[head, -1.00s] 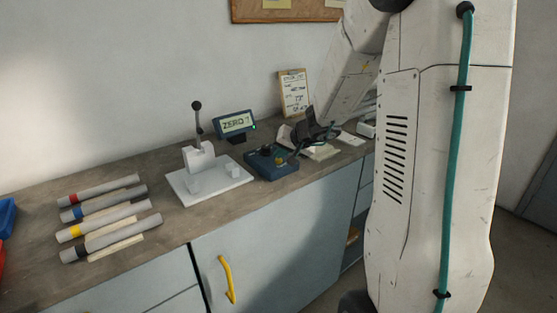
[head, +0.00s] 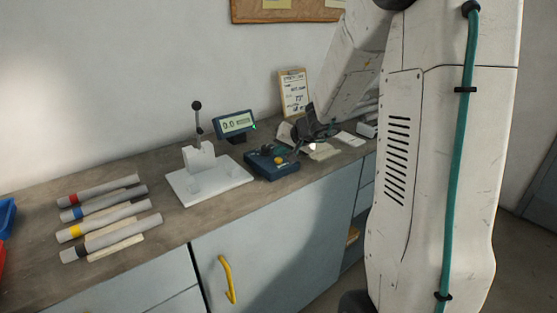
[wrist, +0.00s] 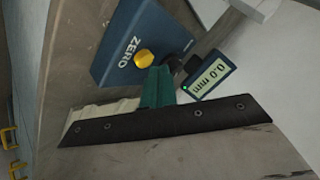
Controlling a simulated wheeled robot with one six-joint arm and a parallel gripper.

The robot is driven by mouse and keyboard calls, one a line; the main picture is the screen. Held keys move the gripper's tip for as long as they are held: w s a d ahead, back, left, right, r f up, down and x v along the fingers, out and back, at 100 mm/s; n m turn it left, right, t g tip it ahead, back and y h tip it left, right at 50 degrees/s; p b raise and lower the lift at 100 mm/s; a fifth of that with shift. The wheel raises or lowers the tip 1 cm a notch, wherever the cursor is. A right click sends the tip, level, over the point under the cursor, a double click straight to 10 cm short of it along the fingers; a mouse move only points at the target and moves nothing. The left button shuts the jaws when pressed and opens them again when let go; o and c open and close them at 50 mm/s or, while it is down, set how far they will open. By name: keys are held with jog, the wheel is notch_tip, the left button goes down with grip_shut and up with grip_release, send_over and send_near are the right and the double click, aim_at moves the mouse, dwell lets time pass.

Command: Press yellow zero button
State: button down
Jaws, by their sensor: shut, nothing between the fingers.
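The yellow button (head: 279,160) sits on top of a dark blue box (head: 285,170) on the bench. In the wrist view the yellow button (wrist: 144,59) is beside the white word ZERO on the blue box (wrist: 118,38). My gripper (head: 296,152) is shut and empty, close to the right of the button. The display (head: 236,123) behind the box reads 0.0, and in the wrist view the display (wrist: 209,75) reads 0.0 mm.
A white jig (head: 210,188) with a black-knobbed lever (head: 197,118) stands left of the box. Several banded grey rods (head: 110,235) lie at the left of the bench. A clipboard (head: 293,93) leans on the wall. Papers (head: 348,138) lie to the right.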

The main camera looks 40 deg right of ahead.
aim_at(281, 164)
jog(key=shift+r, duration=0.3)
notch_tip(281, 164, up, 5)
jog(key=shift+f, duration=0.1)
dwell(0.5)
dwell(0.8)
jog(key=shift+g+y, duration=0.7)
jog(key=shift+y, duration=0.1)
jog(key=a, duration=0.1)
jog(key=s+a+f, duration=0.1)
jog(key=s+a, duration=0.1)
jog(key=shift+s+f, duration=0.25)
jog(key=shift+f, duration=0.05)
jog(key=s+a+r+n+g+h, duration=0.1)
jog(key=s+a, duration=0.4)
jog(key=s, duration=0.5)
jog(key=s+a+r+n+g+h, duration=0.1)
jog(key=s+a+r+n+g, duration=0.1)
jog(key=s, duration=0.9)
jog(key=s+a+r+n+g, duration=0.2)
jog(key=s+a+n+g, duration=0.1)
jog(key=s+a, duration=0.6)
jog(key=shift+s+r+n+h, duration=0.3)
jog(key=shift+s+n+h, duration=0.1)
jog(key=shift+s+n, duration=0.3)
